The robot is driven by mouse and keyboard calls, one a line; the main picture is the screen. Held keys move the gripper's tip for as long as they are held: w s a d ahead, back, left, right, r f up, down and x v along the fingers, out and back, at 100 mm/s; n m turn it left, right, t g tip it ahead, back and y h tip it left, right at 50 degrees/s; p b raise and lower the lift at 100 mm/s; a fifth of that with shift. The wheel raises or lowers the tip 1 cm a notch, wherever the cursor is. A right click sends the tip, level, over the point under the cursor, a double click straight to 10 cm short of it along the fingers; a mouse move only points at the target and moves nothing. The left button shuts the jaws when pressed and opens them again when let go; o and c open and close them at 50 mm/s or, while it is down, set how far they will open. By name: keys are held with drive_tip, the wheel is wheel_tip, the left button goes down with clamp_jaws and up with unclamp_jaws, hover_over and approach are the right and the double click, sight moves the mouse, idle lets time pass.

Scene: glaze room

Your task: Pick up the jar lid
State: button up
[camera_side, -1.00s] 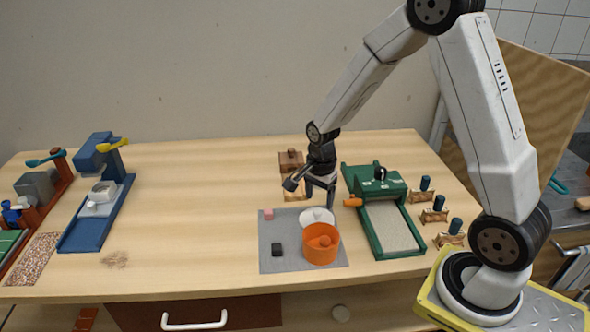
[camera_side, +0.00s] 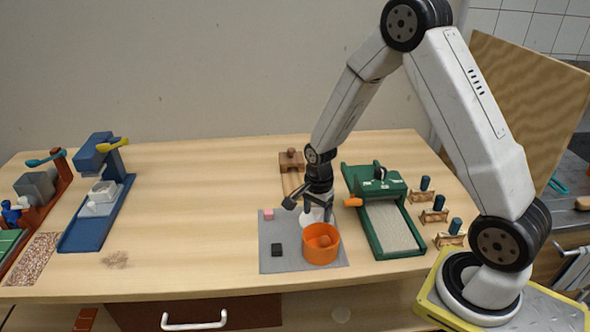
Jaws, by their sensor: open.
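A white, round, low piece that looks like the jar lid (camera_side: 312,218) lies on the grey mat (camera_side: 294,258), just behind an orange round container (camera_side: 321,254). My gripper (camera_side: 317,212) points down over the white piece, its jaws open and empty, with one finger towards each side of it. The gripper hides part of the piece. I cannot tell whether the fingers touch it. The orange container has a rounded orange-brown object (camera_side: 323,241) inside.
A green machine (camera_side: 384,220) with an orange handle stands close on the right. A wooden tool (camera_side: 291,160) stands behind. The table's middle left is clear.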

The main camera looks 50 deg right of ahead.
sight(317, 211)
idle(0.4)
clamp_jaws()
drive_tip(key=shift+r, duration=0.1)
drive_tip(key=shift+r, duration=4.95)
drive_tip(key=s+a+r, duration=0.1)
drive_tip(key=s+a, duration=0.5)
drive_tip(key=a, duration=0.1)
drive_tip(key=shift+s+a+r, duration=0.15)
drive_tip(key=shift+a+r, duration=0.1)
drive_tip(key=shift+r, duration=0.15)
